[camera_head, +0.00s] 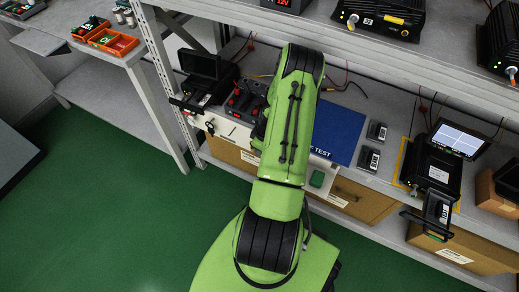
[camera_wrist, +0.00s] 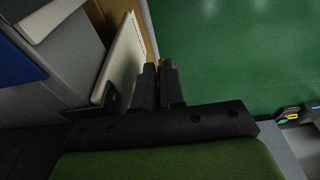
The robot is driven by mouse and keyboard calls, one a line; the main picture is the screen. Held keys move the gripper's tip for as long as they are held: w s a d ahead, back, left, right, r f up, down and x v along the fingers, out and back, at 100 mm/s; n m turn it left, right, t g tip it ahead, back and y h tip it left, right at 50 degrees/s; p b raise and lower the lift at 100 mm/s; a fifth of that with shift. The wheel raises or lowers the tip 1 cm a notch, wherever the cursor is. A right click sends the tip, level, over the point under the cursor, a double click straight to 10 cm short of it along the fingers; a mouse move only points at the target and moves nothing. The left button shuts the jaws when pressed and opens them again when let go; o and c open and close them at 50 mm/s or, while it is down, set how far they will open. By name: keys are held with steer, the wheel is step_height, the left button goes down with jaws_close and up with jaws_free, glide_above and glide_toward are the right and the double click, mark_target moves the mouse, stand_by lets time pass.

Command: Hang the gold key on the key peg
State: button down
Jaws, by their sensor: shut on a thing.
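My gripper (camera_wrist: 160,85) shows in the wrist view, its two dark fingers close together over the green floor. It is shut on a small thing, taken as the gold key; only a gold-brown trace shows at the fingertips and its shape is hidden. A pale panel (camera_wrist: 124,60) stands just left of the fingers, apart from them. In the head view my gripper is hidden by my green arm. A white panel (camera_head: 226,131) is on the front of the bench, with small dark items (camera_head: 210,127) on it; I cannot tell which is the key peg.
The rack bench carries a black case (camera_head: 203,72), a blue mat (camera_head: 340,132) and a small monitor (camera_head: 459,139). An orange tray (camera_head: 112,42) is on the left table. The green floor (camera_head: 95,185) in front is free.

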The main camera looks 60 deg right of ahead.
stand_by(0.3)
steer(key=c, duration=1.1)
jaws_free()
steer(key=shift+c, duration=0.2)
step_height(320, 180, up, 16)
steer(key=s+p, duration=0.3)
steer(key=p, duration=0.1)
steer(key=shift+f+p, duration=0.2)
steer(key=shift+p, duration=0.15)
